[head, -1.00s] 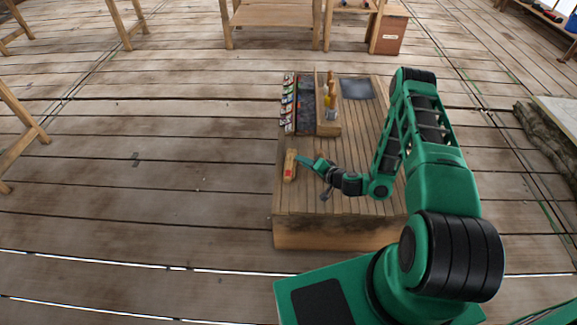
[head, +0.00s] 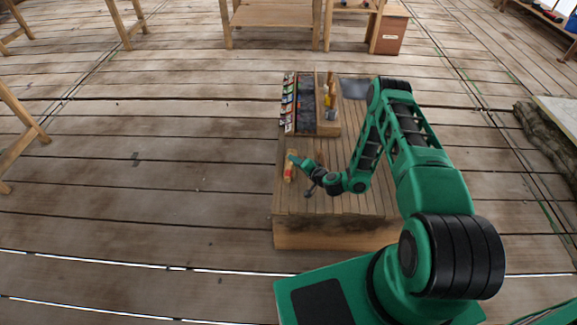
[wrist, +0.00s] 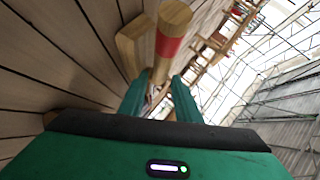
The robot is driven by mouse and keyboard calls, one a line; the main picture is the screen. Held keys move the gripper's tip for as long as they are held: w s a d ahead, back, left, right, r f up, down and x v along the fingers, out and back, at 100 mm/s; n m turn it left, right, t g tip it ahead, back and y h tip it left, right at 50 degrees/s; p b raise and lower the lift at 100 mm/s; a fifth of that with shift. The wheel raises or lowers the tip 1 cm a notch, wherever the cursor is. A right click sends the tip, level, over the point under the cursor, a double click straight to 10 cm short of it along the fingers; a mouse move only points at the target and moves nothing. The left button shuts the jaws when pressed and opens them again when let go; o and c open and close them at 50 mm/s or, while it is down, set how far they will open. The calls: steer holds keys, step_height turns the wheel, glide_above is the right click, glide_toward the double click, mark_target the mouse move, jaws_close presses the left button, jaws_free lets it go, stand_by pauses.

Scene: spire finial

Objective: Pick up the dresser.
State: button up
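The dresser (head: 288,172) looks like a short wooden tool with a red band. It lies near the left edge of the wooden platform. In the wrist view its round, red-banded handle (wrist: 172,42) points up toward the camera, with a paler wooden part (wrist: 131,48) beside it. My gripper (head: 294,158) is at the dresser and partly covers it in the head view. In the wrist view the two green fingers of my gripper (wrist: 160,84) stand apart, with the handle's lower end at the gap between their tips. I cannot tell whether they touch it.
The platform (head: 345,203) has clear planks in front. Behind the dresser are a row of small packets (head: 288,104), a dark tray (head: 305,100) and a wooden holder with tools (head: 328,127). A grey sheet (head: 355,89) lies at the back.

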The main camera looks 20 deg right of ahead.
steer(key=shift+x, duration=1.3)
jaws_close()
